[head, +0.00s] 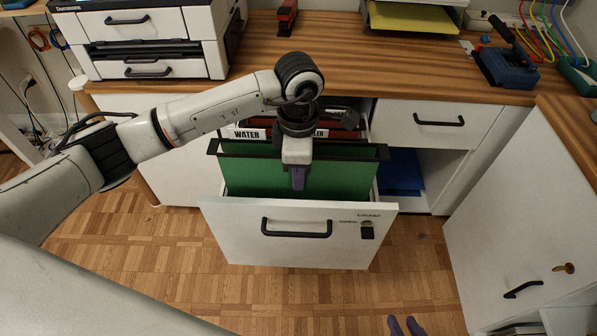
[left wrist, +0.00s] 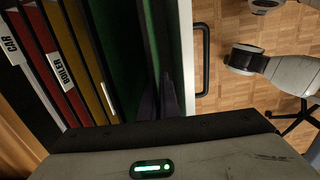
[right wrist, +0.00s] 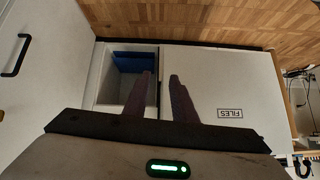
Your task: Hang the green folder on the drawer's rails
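The green folder (head: 345,177) is at the front of the open drawer (head: 300,238), behind its white front panel. Its dark top bar spans the drawer's width; I cannot tell whether its ends rest on the rails. My left gripper (head: 298,180) points down at the folder's middle, one purple finger in front of the green sheet. In the left wrist view its fingers (left wrist: 160,98) are close together at the green sheet (left wrist: 110,40), apparently pinching it. My right gripper (head: 404,326) is low at the bottom edge, open and empty; its fingers (right wrist: 160,85) are apart.
Red and yellow folders (left wrist: 65,60) with labels hang behind the green one. A blue item (head: 400,172) lies in the open compartment to the right. A cabinet door (head: 510,210) stands at the right. A printer (head: 150,40) and a blue tool (head: 505,67) stand on the desk.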

